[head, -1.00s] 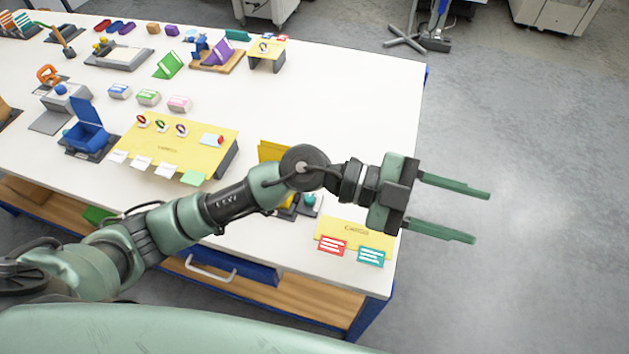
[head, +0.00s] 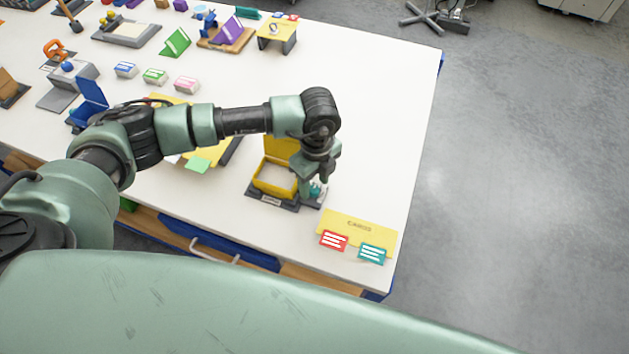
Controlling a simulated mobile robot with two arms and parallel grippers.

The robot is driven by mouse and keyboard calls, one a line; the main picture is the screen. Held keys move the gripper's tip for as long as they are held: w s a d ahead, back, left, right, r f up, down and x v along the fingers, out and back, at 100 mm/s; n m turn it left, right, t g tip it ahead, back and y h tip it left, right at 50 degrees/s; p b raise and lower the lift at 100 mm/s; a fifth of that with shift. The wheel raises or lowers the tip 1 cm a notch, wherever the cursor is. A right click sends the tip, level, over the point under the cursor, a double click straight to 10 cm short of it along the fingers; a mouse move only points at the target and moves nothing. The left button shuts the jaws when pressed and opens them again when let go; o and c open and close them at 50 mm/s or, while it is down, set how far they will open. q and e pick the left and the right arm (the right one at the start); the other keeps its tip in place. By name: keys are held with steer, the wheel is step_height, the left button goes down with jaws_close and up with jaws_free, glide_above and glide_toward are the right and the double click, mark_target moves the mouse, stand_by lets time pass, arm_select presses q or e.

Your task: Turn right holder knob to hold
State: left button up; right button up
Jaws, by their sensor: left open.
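A small teal knob-like part (head: 316,190) sits on a dark base beside the open yellow box (head: 273,180), in the lower middle of the head view. It is small and partly covered by my gripper, so its setting cannot be read. My left gripper (head: 318,182) points down right over this part and is open. Its fingers are mostly hidden from above, and I cannot tell whether they touch the teal part. My right gripper is not in view.
A yellow card board (head: 358,228) with a red card (head: 333,240) and a teal card (head: 372,253) lies near the front right corner. A blue open box (head: 90,100) stands left, partly behind my arm. The right side of the white table (head: 385,130) is clear.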

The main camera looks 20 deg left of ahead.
arm_select(q)
steer(key=shift+f, duration=0.9)
jaws_close()
